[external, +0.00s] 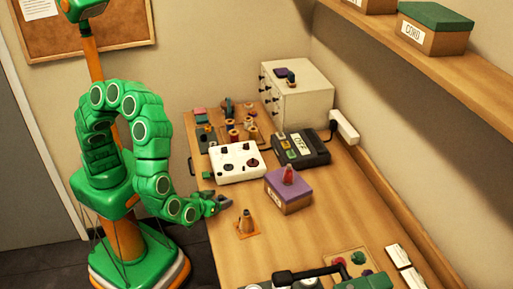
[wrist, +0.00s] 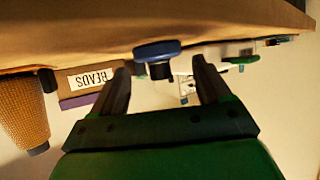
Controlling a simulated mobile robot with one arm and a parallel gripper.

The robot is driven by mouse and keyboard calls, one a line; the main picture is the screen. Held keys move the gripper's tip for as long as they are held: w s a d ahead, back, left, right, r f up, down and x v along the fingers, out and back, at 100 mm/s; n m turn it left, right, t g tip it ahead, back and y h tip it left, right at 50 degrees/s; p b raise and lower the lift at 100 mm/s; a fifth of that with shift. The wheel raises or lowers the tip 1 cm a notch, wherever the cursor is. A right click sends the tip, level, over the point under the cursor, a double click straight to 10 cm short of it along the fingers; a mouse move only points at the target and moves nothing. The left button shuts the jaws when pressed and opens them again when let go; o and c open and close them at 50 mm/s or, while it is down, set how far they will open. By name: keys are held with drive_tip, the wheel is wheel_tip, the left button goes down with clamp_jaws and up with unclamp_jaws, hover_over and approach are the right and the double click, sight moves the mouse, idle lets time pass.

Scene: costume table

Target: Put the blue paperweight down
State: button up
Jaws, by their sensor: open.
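The blue paperweight (wrist: 157,50) is a round blue disc with a dark knob. In the wrist view, where the scene appears upside down, it rests on the wooden table top (wrist: 230,22). My gripper (wrist: 160,65) is open, with one finger on each side of the dark knob in that view. I cannot tell whether either finger touches it. In the external view my gripper (external: 216,202) is low at the table's left edge, and the paperweight cannot be made out there.
A purple-lidded box (external: 290,201), labelled BEADS in the wrist view (wrist: 68,80), stands right of my gripper. An orange cone (external: 246,222) stands close by. Behind are a white panel (external: 237,174) and a black OFF device (external: 315,153). Bare wood lies around the cone.

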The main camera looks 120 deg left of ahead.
drive_tip(key=v, duration=1)
idle(0.3)
idle(0.4)
